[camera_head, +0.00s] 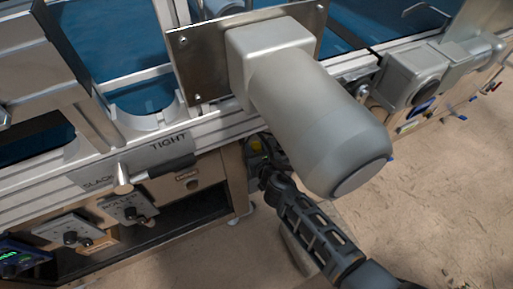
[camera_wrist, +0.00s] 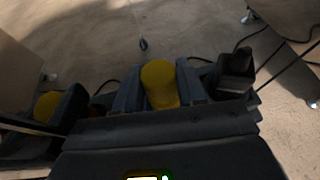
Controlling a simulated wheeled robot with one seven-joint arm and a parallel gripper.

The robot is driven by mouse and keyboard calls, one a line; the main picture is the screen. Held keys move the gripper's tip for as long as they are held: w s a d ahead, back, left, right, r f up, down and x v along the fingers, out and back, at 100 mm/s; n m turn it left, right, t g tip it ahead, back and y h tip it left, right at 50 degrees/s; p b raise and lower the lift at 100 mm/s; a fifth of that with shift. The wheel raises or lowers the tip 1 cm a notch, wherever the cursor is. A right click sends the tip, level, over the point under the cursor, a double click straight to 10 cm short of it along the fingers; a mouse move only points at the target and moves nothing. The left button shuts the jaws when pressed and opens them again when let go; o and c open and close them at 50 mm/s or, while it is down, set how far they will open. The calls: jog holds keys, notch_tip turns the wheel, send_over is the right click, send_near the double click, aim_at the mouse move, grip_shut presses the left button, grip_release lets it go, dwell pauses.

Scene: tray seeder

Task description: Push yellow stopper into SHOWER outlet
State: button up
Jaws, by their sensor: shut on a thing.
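A yellow stopper (camera_wrist: 160,82) with a rounded end stands between the two dark fingers of my gripper (camera_wrist: 160,90) in the wrist view. The gripper is shut on it. In the head view my gripper (camera_head: 264,166) is low beside the machine's frame, below the big grey motor, and a small yellow patch (camera_head: 256,145) shows by it. A second yellow piece (camera_wrist: 46,105) sits in a dark fitting at the left of the wrist view. I can read no SHOWER label, and I cannot tell which opening is the SHOWER outlet.
The large grey motor (camera_head: 315,115) overhangs my arm. A slack/tight lever (camera_head: 122,178) and control knobs (camera_head: 128,208) are at the left. A black block (camera_wrist: 236,68) with cables stands right of the fingers. Open floor (camera_head: 440,190) lies to the right.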

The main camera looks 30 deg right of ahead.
jog(key=shift+f+b, duration=1.25)
jog(key=shift+f, duration=0.2)
dwell(1.2)
jog(key=o, duration=1.1)
jog(key=shift+o, duration=0.2)
jog(key=shift+s, duration=0.15)
jog(key=p+v, duration=0.3)
jog(key=v, duration=0.4)
jog(key=shift+s, duration=0.3)
jog(key=shift+a+r, duration=0.1)
